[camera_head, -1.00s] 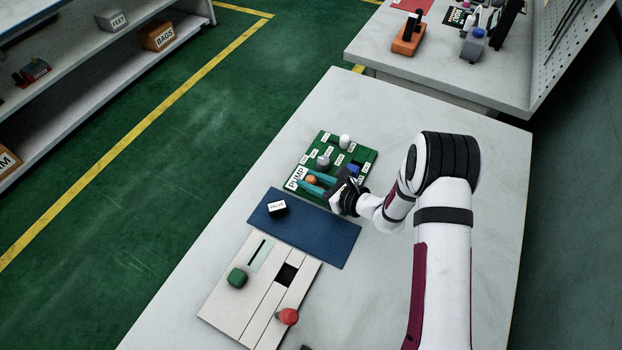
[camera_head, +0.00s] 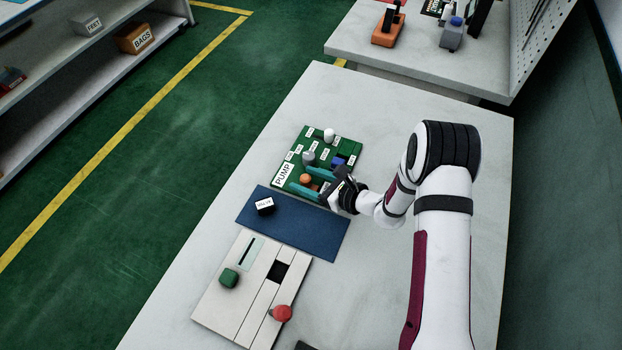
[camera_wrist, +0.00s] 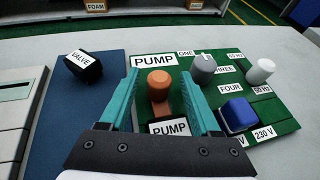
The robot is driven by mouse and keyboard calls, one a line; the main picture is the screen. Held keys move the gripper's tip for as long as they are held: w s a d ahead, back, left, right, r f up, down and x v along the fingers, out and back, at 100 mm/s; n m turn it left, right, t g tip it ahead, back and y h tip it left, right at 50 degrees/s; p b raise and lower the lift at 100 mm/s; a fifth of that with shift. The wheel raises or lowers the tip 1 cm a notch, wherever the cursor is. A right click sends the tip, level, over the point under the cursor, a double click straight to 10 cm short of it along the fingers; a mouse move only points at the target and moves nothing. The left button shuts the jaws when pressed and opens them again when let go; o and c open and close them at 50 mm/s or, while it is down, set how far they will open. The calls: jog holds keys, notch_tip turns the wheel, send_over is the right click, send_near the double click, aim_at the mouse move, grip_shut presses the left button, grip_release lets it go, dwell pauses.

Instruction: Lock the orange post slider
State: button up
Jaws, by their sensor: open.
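The orange post slider (camera_wrist: 159,87) stands on the green PUMP board (camera_wrist: 276,103), beside the white PUMP label. In the head view the orange knob (camera_head: 305,178) shows near the board's front left corner. My gripper (camera_wrist: 163,95) has its two teal fingers open, one on each side of the orange post in the wrist view. I see no contact between the fingers and the post. In the head view my gripper (camera_head: 312,184) is low over the board's near edge, coming from the right.
On the board are a grey knob (camera_wrist: 204,69), a white knob (camera_wrist: 262,71) and a blue block (camera_wrist: 237,114). A black VALVE block (camera_wrist: 85,69) sits on the blue mat (camera_head: 294,230). A pale panel (camera_head: 215,304) carries a green knob (camera_head: 229,278) and a red knob (camera_head: 281,313).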

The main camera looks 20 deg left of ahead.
jog(key=v, duration=1.5)
jog(key=shift+s+d, duration=0.15)
jog(key=shift+d, duration=0.2)
jog(key=shift+r, duration=0.1)
jog(key=s+r+n+g+h, duration=0.3)
jog(key=s+r+n+g, duration=0.2)
jog(key=s+r+n, duration=0.65)
jog(key=s+d+r+n+t+h, duration=0.1)
jog(key=s+d+r+n+h, duration=0.2)
jog(key=s+d+h, duration=0.5)
jog(key=s+d+n, duration=0.1)
jog(key=s+d, duration=0.2)
jog(key=d, duration=0.1)
jog(key=shift+s+d, duration=0.15)
jog(key=shift+s, duration=0.05)
